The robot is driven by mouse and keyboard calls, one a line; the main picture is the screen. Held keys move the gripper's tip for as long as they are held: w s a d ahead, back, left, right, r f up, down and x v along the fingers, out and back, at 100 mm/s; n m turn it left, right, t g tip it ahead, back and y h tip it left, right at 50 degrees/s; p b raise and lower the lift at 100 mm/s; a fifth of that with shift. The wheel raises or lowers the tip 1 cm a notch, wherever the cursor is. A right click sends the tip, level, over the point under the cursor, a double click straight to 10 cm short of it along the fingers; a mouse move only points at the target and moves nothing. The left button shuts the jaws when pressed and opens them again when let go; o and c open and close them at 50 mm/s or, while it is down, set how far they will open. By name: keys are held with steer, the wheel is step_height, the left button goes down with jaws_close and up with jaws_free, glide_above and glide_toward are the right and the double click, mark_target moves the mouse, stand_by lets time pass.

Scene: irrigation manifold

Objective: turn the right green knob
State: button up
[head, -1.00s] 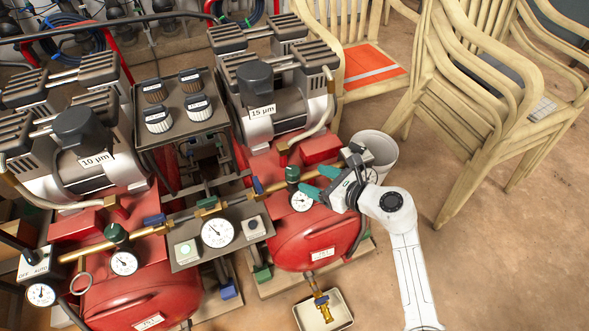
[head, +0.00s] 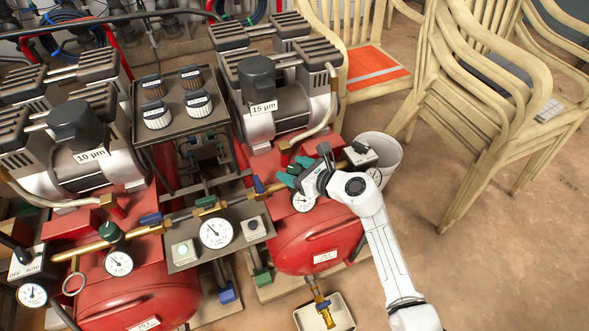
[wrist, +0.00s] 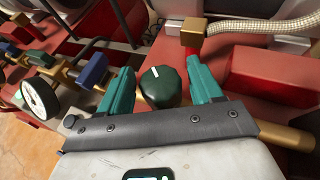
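The right green knob (wrist: 160,87), dark green with a white mark on top, sits between my gripper's two teal fingers in the wrist view. My gripper (wrist: 162,86) is open, with a finger on each side of the knob and a small gap showing at both sides. In the head view my gripper (head: 288,176) is at the pipe above the right red tank, and its fingers largely hide the knob there. The left green knob (head: 110,231) stands on the brass pipe at the left, away from my gripper.
A pressure gauge (head: 303,201) is just below my fingers. A black-knobbed switch box (head: 362,153) and a white bucket (head: 383,150) are close on the right. Blue valve handles (head: 258,185) sit along the pipe.

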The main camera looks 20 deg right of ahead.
steer(key=c, duration=0.8)
steer(key=shift+r+p, duration=0.1)
steer(key=shift+p, duration=0.45)
steer(key=m+h+p, duration=0.1)
steer(key=h+p, duration=0.1)
steer(key=p, duration=0.1)
steer(key=shift+s+a+r+m, duration=0.1)
steer(key=shift+r+m, duration=0.1)
steer(key=shift+m, duration=0.2)
steer(key=m+h+p, duration=0.1)
steer(key=p, duration=0.1)
steer(key=m+t+h+p, duration=0.1)
steer(key=p, duration=0.1)
steer(key=shift+f+h, duration=0.2)
steer(key=shift+h, duration=0.1)
steer(key=shift+f+m+h+p, duration=0.1)
steer(key=shift+m+h+p, duration=0.6)
steer(key=shift+p, duration=0.55)
steer(key=shift+m+h+p, duration=0.3)
steer(key=shift+h+p, duration=0.1)
steer(key=shift+p, duration=0.15)
